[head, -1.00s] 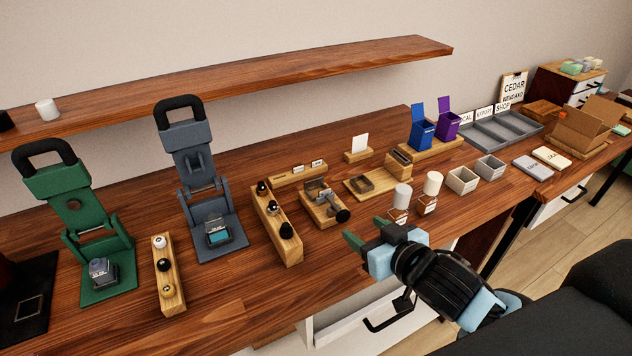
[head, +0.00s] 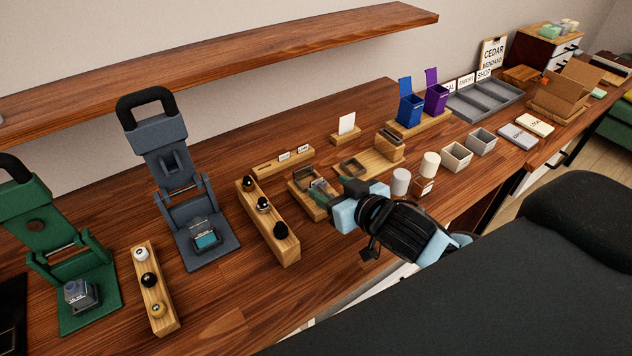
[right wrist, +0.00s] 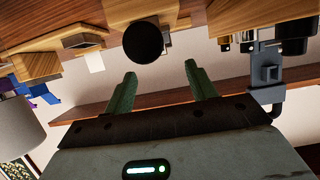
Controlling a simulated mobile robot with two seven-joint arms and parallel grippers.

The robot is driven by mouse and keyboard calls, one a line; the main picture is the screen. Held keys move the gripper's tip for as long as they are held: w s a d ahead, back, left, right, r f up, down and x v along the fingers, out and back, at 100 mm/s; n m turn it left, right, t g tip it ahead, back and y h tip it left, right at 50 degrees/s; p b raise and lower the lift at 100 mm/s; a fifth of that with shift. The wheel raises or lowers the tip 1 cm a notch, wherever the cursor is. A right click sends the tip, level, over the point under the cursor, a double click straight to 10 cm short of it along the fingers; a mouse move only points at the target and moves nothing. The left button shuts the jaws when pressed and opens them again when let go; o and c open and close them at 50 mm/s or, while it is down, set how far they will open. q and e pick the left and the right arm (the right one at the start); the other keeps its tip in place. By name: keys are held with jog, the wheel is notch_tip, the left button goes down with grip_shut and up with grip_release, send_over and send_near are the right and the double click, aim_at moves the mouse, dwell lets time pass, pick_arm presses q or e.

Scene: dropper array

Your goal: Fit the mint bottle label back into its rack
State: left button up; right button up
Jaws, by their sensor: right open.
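A wooden rack (head: 268,166) on the table holds small white labels (head: 303,149); their print is too small for me to tell which is mint. My right gripper (head: 326,188) is open, with green fingers, at the small wooden fixture (head: 306,204) in front of that rack. The gripper partly hides the fixture. In the right wrist view the open fingers (right wrist: 160,76) are empty, and a black round knob (right wrist: 143,42) shows close to them. My left gripper is not in view.
A wooden bar with dark knobs (head: 284,245) stands left of the gripper. A grey press (head: 211,247) and a green press (head: 92,312) stand farther left. Small boxes (head: 456,157) and a grey tray (head: 478,113) are to the right. A shelf (head: 220,62) overhangs the back.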

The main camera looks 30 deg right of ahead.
aim_at(317, 179)
jog(key=shift+d+x, duration=0.1)
jog(key=shift+x, duration=1.15)
jog(key=shift+d+x, duration=0.15)
jog(key=shift+x, duration=1.1)
jog(key=shift+f, duration=0.1)
jog(key=c, duration=0.8)
